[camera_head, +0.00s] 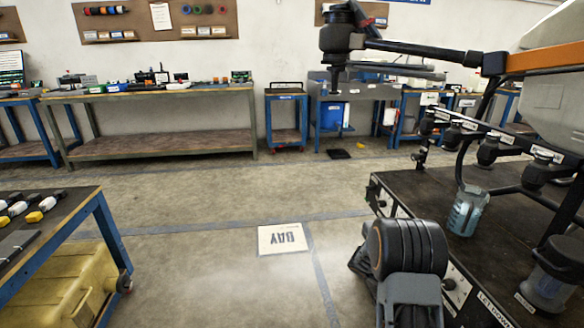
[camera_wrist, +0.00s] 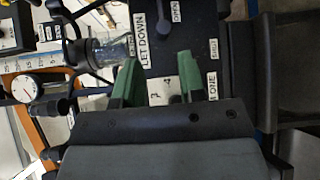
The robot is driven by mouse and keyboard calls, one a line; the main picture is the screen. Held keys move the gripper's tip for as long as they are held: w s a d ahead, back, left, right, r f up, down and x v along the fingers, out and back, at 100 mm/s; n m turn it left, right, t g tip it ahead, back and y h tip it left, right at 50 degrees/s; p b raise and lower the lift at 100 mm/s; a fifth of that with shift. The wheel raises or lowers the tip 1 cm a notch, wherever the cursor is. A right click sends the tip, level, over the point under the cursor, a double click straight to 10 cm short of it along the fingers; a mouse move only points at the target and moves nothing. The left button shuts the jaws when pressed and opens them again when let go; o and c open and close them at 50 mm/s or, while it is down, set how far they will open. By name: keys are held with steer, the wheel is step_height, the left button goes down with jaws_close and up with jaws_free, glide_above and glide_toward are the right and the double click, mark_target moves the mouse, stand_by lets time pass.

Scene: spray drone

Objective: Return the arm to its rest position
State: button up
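My gripper (camera_wrist: 160,72) shows in the wrist view with its two green fingers apart and nothing between them. It is over or in front of a dark labelled panel (camera_wrist: 208,45) that carries a "LET DOWN" label. A clear jug (camera_wrist: 112,50) lies just left of the fingers in that view, apart from them. In the head view my arm (camera_head: 405,262) stands folded at the lower middle, beside the left edge of the dark bench. The gripper's fingers are hidden there. The jug with bluish liquid (camera_head: 467,211) stands upright on the bench.
The spray drone (camera_head: 548,85) sits over the dark bench (camera_head: 425,190) at right, its boom and nozzles overhanging. A workbench (camera_head: 75,205) with small bottles and a yellow bin (camera_head: 65,285) stand at left. A gauge (camera_wrist: 25,88) shows in the wrist view.

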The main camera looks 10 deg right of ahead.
steer(key=s+a+r+n+t+y+p, duration=0.1)
steer(key=a+r+t+p, duration=0.4)
steer(key=r, duration=0.8)
steer(key=s+a+r+n+t+y+p, duration=0.2)
steer(key=a+r+n+t+y+p, duration=0.2)
steer(key=a+r+p, duration=0.7)
steer(key=s+a+r+n+t+y+p, duration=0.1)
steer(key=a+r+t+y+p, duration=0.5)
steer(key=r+p, duration=0.9)
step_height(320, 180, up, 2)
steer(key=shift+s+a+n, duration=0.4)
steer(key=shift+a+n, duration=0.4)
steer(key=shift+a, duration=0.2)
